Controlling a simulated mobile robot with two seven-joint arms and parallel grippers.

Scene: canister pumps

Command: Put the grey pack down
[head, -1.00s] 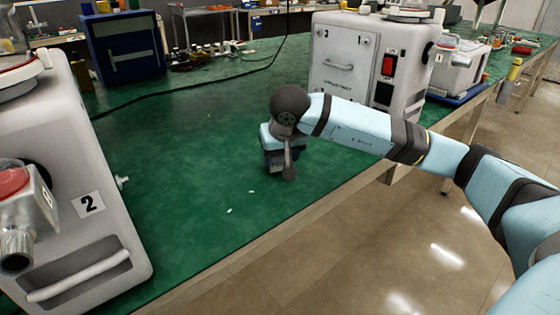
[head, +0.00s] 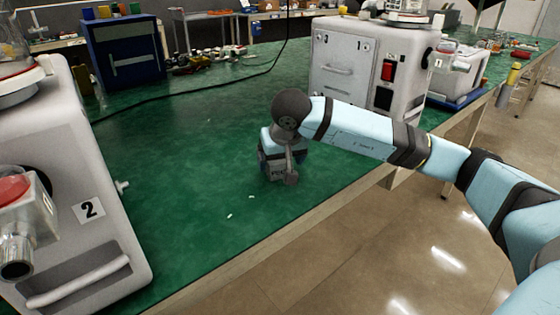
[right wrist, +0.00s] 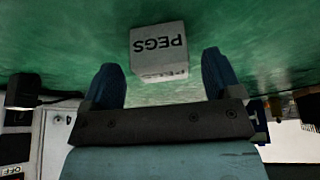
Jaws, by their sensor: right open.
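The grey pack (right wrist: 158,50), a small block marked PEGS, is on the green bench top in the right wrist view. It lies between and a little beyond the two blue fingertips, with a gap on each side. In the head view only its lower part (head: 277,174) shows beneath my right wrist. My right gripper (head: 283,160) points down over it, and its open fingers also show in the right wrist view (right wrist: 162,78). My left gripper is not in view.
White pump 2 (head: 105,245) stands at the near left, and another white pump (head: 338,72) stands behind my right arm. A blue cabinet (head: 125,55) and a black cable (head: 180,97) are at the back. The bench's front edge (head: 330,205) is close by.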

